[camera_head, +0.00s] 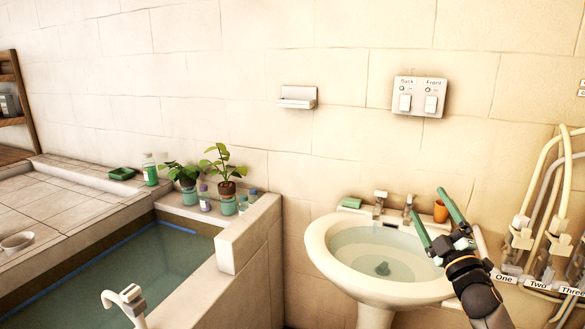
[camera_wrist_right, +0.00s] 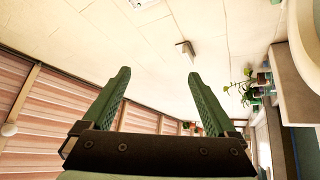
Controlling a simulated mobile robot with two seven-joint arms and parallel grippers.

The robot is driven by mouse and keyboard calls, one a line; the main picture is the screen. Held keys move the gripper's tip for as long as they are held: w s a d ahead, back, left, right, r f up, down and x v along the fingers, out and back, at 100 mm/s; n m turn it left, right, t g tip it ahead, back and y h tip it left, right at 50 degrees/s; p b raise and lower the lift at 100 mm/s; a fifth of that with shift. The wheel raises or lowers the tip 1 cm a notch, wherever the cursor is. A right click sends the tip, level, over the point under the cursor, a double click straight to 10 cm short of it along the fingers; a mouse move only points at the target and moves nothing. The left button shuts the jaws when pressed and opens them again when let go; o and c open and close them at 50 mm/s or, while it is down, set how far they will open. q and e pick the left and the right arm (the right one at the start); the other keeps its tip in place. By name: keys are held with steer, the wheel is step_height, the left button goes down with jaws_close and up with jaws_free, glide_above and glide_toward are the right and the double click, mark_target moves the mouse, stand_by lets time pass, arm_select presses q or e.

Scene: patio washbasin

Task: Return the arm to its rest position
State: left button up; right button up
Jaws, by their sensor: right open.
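My right gripper (camera_head: 436,217) is over the right side of the washbasin (camera_head: 318,245), with green fingers spread apart. The right wrist view shows the same gripper (camera_wrist_right: 158,95) open, with nothing between its fingers. An orange cup (camera_head: 440,211) stands on the basin's back right rim, close behind the fingers; I cannot tell whether they touch it. The left gripper is not in view.
The basin holds water; taps (camera_head: 379,203) and a green soap bar (camera_head: 351,203) are on its back rim. Hoses on labelled stands (camera_head: 521,240) are close right of my arm. A switch panel (camera_head: 418,97) is on the wall. A water-filled tub (camera_head: 150,262) lies left, edged with plants and bottles.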

steer(key=w+d+f+m+g+h, duration=0.2)
steer(key=d+f+m+g+h, duration=0.3)
steer(key=f+m, duration=0.55)
steer(key=s+a+f+g+y, duration=0.1)
steer(key=s+a+f, duration=0.3)
steer(key=s+f, duration=0.3)
steer(key=s+a+f+g+y, duration=0.15)
steer(key=s+a+f, duration=0.25)
steer(key=f, duration=0.5)
steer(key=s+a+f+g, duration=0.1)
steer(key=s+a+f, duration=0.2)
steer(key=s, duration=0.7)
steer(key=s+a+f+m+g+y, duration=0.1)
steer(key=s+a+f+g, duration=0.1)
steer(key=s+a+f, duration=0.2)
steer(key=s+a+f+g+y, duration=0.1)
steer(key=s+a+f, duration=0.3)
steer(key=s, duration=1.2)
step_height(320, 180, down, 4)
steer(key=shift+s+f+m+g, duration=0.25)
steer(key=shift+s+m+g, duration=0.1)
steer(key=shift+g, duration=0.4)
